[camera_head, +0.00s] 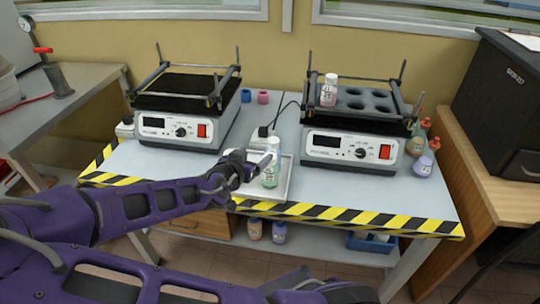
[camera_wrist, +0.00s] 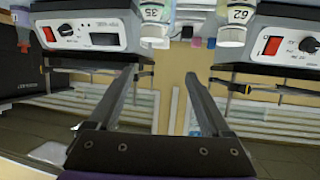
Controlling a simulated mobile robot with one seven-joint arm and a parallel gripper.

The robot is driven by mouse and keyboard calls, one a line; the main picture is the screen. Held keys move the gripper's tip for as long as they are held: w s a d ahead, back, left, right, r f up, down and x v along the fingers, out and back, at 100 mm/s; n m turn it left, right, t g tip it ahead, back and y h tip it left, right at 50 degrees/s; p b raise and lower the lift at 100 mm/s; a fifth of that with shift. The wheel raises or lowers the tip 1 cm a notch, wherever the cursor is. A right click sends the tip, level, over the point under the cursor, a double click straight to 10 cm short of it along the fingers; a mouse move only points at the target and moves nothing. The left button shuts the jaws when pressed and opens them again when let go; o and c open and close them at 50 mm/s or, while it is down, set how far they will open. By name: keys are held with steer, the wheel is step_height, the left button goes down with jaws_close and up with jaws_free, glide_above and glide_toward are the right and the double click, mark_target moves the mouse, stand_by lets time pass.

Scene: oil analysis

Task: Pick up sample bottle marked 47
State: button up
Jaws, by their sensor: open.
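My gripper (camera_head: 256,167) reaches over the front edge of the striped table, close beside a bottle with green contents (camera_head: 271,168) on a pale tray. In the wrist view my gripper (camera_wrist: 162,72) is open, with nothing between its fingers. That view looks upside down and shows a bottle marked 35 (camera_wrist: 153,22) and a bottle marked 62 (camera_wrist: 233,25) beyond the fingers. A bottle with pinkish contents (camera_head: 328,92) stands in the rack of the right shaker. I cannot read the number 47 on any bottle.
The left shaker (camera_head: 186,125) and right shaker (camera_head: 350,149) stand at the back, with the pale tray (camera_head: 284,193) between them. Several bottles, one with purple contents (camera_head: 422,167), stand at the right. More bottles (camera_head: 254,230) sit on the lower shelf. A black box (camera_head: 500,95) is at right.

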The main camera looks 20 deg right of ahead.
mark_target(273, 140)
steer(key=b+x, duration=0.3)
steer(key=x, duration=1.4)
steer(key=shift+a, duration=0.1)
steer(key=shift+c, duration=0.3)
jaws_close()
stand_by(0.7)
